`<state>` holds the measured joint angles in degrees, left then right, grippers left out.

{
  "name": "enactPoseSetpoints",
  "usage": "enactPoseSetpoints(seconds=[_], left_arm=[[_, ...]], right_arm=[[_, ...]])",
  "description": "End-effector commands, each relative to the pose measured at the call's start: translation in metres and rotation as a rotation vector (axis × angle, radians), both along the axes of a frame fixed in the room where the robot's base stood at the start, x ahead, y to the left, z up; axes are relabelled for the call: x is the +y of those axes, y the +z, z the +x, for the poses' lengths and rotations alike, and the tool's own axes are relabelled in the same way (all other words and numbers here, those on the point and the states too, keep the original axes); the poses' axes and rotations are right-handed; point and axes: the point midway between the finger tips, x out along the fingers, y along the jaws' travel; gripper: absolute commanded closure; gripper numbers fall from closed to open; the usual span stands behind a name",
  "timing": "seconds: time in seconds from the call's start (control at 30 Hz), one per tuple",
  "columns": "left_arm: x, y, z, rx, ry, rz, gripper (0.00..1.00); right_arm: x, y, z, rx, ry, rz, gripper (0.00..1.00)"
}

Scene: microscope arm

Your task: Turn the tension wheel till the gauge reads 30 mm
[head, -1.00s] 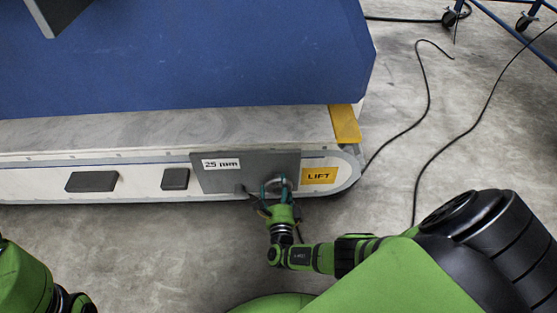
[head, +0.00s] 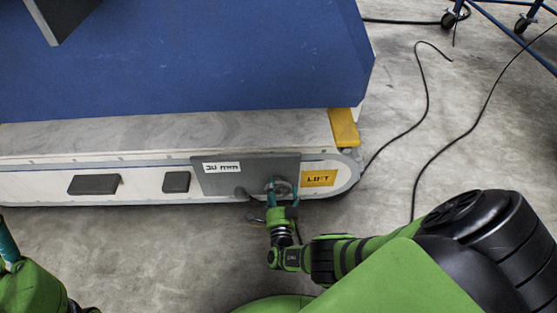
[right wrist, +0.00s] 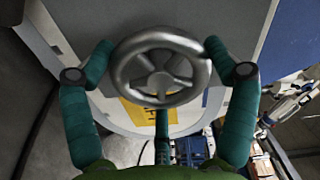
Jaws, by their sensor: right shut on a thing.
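The tension wheel (right wrist: 161,68), a grey metal handwheel with spokes, sits on a grey panel (head: 222,182) on the side of the white base. The gauge label (head: 222,168) on that panel is slightly blurred and appears to read 30 mm. My right gripper (head: 281,187) is shut on the wheel. In the right wrist view, its green fingers (right wrist: 160,50) lie on both sides of the rim, with a third finger below. Only a teal finger (head: 8,243) of my left gripper shows at the left edge, so its opening is hidden.
A yellow LIFT label (head: 319,178) is right of the wheel. A blue body (head: 180,60) stands above the base. Dark blocks (head: 94,184) jut from its side at left. Black cables (head: 428,110) cross the floor at right, near a wheeled blue frame (head: 500,20).

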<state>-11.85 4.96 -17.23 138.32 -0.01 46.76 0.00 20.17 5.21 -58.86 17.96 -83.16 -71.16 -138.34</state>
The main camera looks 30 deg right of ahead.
Motion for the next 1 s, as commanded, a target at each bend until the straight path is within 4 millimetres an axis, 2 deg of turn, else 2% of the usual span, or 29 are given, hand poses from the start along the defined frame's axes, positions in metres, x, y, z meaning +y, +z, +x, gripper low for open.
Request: enactPoseSetpoints(seconds=[0.03, 0.5, 0.53, 0.57, 1.0], left_arm=[[-0.0001, 0.0001, -0.0001, 0.0, 0.0, 0.001, 0.37], [0.0, 0.0, -0.0002, -0.002, 0.0, 0.002, 0.37], [0.0, 0.0, -0.0001, -0.002, 0.0, 0.002, 0.37], [0.0, 0.0, -0.0001, -0.002, 0.0, 0.002, 0.37], [0.0006, -0.0004, 0.0005, 0.001, 0.002, 0.0, 0.37]], right_arm=[[-0.0061, 0.0026, 0.0007, 0.0, -0.009, -0.015, 0.46], [-0.0066, 0.0028, 0.0007, 0.005, -0.011, -0.026, 0.46], [-0.0066, 0.0029, 0.0007, 0.005, -0.011, -0.026, 0.1], [-0.0066, 0.0029, 0.0007, 0.005, -0.011, -0.026, 0.0], [-0.0017, 0.0009, 0.0002, 0.009, -0.003, -0.019, 0.0]])
